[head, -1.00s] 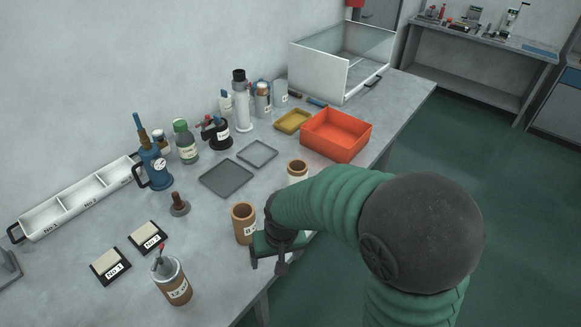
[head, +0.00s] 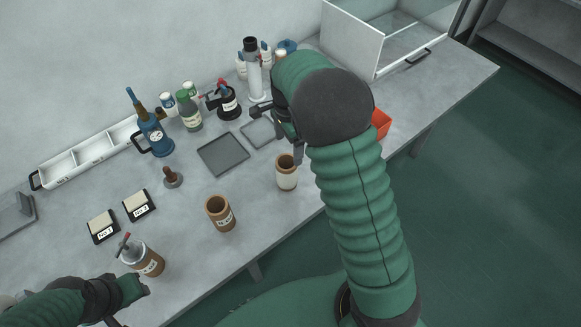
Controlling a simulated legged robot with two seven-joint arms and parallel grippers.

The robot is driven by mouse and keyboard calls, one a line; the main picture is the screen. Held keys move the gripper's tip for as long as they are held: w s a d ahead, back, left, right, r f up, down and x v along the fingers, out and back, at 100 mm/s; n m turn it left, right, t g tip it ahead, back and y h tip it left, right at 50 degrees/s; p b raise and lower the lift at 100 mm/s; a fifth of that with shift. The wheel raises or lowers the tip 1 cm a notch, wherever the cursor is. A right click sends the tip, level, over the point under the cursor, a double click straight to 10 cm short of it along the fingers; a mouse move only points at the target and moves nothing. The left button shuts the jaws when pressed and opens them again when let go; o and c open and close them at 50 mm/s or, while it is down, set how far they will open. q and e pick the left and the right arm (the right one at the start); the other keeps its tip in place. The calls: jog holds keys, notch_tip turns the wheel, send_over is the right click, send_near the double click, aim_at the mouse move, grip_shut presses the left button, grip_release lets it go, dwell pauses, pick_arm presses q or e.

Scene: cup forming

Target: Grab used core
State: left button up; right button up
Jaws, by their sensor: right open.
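I cannot tell which thing is the used core. A brown open-topped cylinder with a white label (head: 221,214) stands near the table's front edge. A second brown-rimmed cylinder with a broad white band (head: 287,176) stands to its right. A brown canister with a grey top (head: 151,261) and a red-tipped tool in it is at lower left. My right gripper (head: 277,131) is open and empty, above and behind the white-banded cylinder and apart from it. My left gripper (head: 136,297) is at the bottom left, just below the canister; its fingers are unclear.
Two flat grey trays (head: 223,154) lie mid-table, one partly behind my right gripper. Two black-based blocks (head: 103,226), a brown stamp (head: 172,178), bottles (head: 190,112) and a white sectioned tray (head: 88,155) stand farther back. My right arm mostly hides an orange bin (head: 381,123).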

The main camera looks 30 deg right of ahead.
send_near(290, 166)
jog(key=s+a+f, duration=0.1)
jog(key=s+a, duration=0.1)
jog(key=a, duration=0.1)
jog(key=f, duration=0.2)
jog(key=d+f+p, duration=0.1)
jog(key=f, duration=0.1)
jog(key=d+f+p, duration=0.1)
jog(key=f, duration=0.1)
jog(key=shift+w+f, duration=0.2)
jog(key=shift+a+f, duration=0.2)
jog(key=shift+a, duration=0.05)
jog(key=shift+w+a+r, duration=0.1)
jog(key=shift+a+r, duration=0.05)
jog(key=shift+a, duration=0.5)
jog(key=shift+a+r, duration=0.15)
jog(key=shift+a, duration=0.1)
jog(key=c, duration=0.5)
jog(key=shift+d, duration=0.6)
jog(key=c, duration=0.7)
jog(key=shift+s+d+f, duration=0.1)
jog(key=shift+s+f, duration=0.1)
jog(key=c, duration=0.3)
pick_arm(q)
jog(key=shift+a+r, duration=0.25)
jog(key=shift+r, duration=0.3)
jog(key=shift+a+r, duration=0.2)
jog(key=shift+r, duration=0.3)
pick_arm(e)
jog(key=shift+c, duration=0.2)
